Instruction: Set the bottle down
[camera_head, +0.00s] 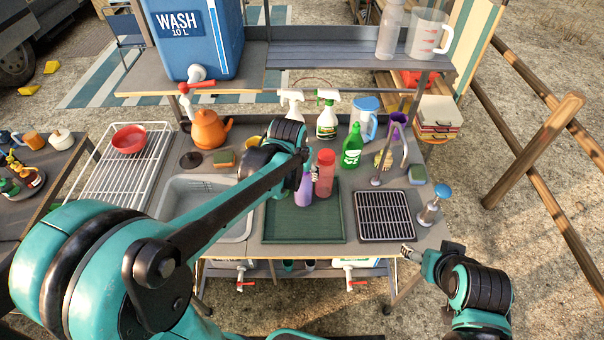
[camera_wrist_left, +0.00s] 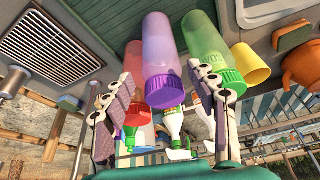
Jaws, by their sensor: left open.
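A purple bottle (camera_head: 304,190) stands upright on the green mat (camera_head: 305,229). Its purple cap (camera_wrist_left: 167,90) lies between the spread fingers of my left gripper (camera_head: 307,168), with visible space around it in the left wrist view. The left gripper is open and comes over the bottle from behind the arm; the bottle's top is partly hidden in the head view. A red bottle (camera_head: 325,174) stands just right of it, close to one finger. A green bottle (camera_head: 351,148) stands further back right. My right gripper (camera_head: 408,251) is low at the counter's front right; its finger opening is unclear.
A sink (camera_head: 179,206) is left of the mat, a dark grate (camera_head: 384,215) right of it. Spray bottles (camera_head: 327,119), an orange kettle (camera_head: 209,128) and a blue-lidded jug (camera_head: 366,114) stand behind. A pump dispenser (camera_head: 431,209) stands at the right edge.

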